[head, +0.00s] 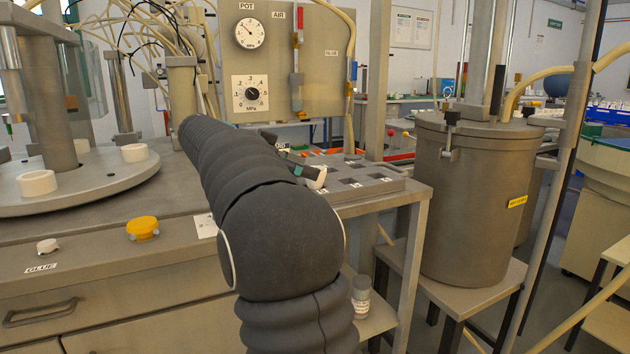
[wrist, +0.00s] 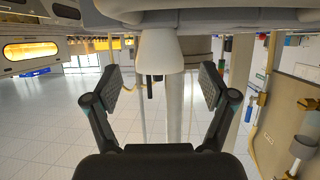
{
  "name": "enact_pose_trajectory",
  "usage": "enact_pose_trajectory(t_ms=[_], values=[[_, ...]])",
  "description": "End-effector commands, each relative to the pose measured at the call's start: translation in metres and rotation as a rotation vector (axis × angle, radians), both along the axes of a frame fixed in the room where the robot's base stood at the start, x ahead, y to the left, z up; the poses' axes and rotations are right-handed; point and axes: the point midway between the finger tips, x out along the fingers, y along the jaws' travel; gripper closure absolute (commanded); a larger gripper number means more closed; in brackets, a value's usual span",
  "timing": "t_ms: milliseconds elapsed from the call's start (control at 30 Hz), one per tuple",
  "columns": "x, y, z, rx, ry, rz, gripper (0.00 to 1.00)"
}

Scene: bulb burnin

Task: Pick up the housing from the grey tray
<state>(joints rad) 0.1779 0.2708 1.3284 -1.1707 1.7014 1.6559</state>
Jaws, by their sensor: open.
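The grey tray (head: 385,186), with several square recesses, sits at the right end of the bench in the head view. A white, tapered piece that looks like the housing (head: 318,179) shows at its left part, beside my gripper (head: 300,166). My arm hides much of the gripper and the tray's near left side there. The wrist view appears upside down. In it the white housing (wrist: 160,48) projects from the grey surface at the top, centred between the fingers of my gripper (wrist: 161,84). The fingers are spread wide, with visible gaps on both sides and no contact seen.
A round metal plate (head: 95,178) with white rings is at the left. A yellow button (head: 143,228) is on the bench front. A large grey pressure pot (head: 470,200) stands right of the tray. A gauge panel (head: 285,60) rises behind.

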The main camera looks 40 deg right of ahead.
Motion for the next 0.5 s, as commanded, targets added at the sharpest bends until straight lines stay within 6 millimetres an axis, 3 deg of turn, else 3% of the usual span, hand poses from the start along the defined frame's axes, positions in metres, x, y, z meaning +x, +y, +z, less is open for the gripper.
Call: enact_pose_trajectory(t_ms=[200,500], values=[[-0.008,-0.022,-0.011,0.0,-0.001,-0.001,0.17],[-0.009,-0.025,-0.013,0.0,0.0,0.0,0.17]])
